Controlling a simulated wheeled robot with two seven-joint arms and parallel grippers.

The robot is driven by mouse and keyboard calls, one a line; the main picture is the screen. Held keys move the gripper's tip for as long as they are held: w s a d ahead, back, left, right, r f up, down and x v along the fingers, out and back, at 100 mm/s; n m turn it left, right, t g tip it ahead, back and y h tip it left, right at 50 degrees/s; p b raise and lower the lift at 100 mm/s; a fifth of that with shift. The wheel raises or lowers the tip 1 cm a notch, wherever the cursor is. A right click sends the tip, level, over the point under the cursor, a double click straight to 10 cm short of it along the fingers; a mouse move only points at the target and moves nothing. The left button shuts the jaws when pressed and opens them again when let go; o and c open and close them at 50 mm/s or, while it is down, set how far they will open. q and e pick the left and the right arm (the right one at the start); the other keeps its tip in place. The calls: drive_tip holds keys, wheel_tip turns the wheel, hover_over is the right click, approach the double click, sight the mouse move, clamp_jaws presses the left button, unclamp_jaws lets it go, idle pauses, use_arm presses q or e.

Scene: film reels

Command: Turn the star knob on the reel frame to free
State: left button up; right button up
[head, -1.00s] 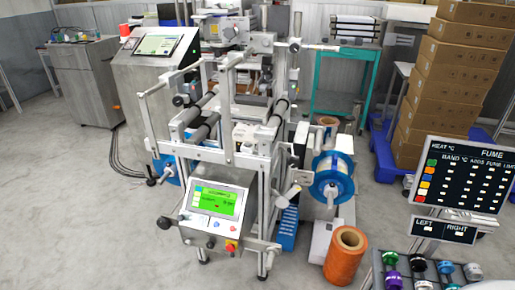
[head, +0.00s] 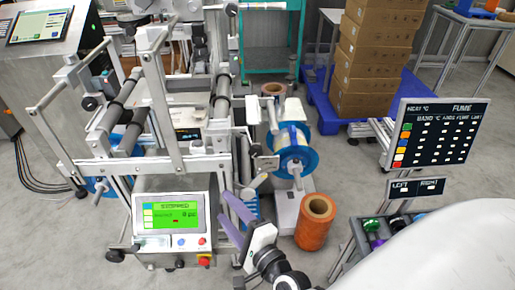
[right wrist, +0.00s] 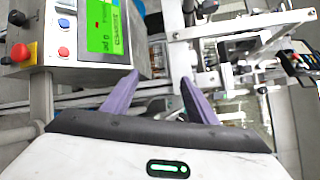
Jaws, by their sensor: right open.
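The reel frame (head: 223,145) is a grey metal machine frame with rollers, in the middle left of the head view. A blue reel (head: 284,163) sits on its right side, with a small grey hub piece (head: 298,172) in front. I cannot tell for sure which part is the star knob; its shape and setting are too small to read. My right gripper (head: 222,206) has purple fingers, apart and empty, between the control panel and the reel. In the right wrist view the open fingers (right wrist: 162,76) point at the frame, with nothing between them. My left gripper is not in view.
A control panel (head: 172,214) with a green "STOPPED" screen and buttons stands close left of my right gripper. An orange roll (head: 312,228) stands on the floor to the right. A sign board (head: 437,135) and a rack of spools (head: 372,235) are further right.

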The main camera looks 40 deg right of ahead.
drive_tip(key=w+d+r+m+h, duration=0.35)
drive_tip(key=d+m+h, duration=0.3)
drive_tip(key=m, duration=0.65)
drive_tip(key=m+g+h, duration=0.2)
drive_tip(key=m+h, duration=0.1)
drive_tip(key=m, duration=0.7)
approach(256, 153)
drive_tip(key=w, duration=0.1)
drive_tip(key=x, duration=0.9)
drive_tip(key=shift+w+d+r+b, duration=0.1)
drive_tip(key=shift+d+b, duration=0.2)
drive_tip(key=shift+d, duration=0.15)
drive_tip(key=shift+w+d, duration=0.2)
drive_tip(key=shift+w, duration=0.15)
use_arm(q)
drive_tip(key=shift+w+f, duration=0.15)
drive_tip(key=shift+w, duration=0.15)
use_arm(e)
drive_tip(key=shift+c, duration=0.4)
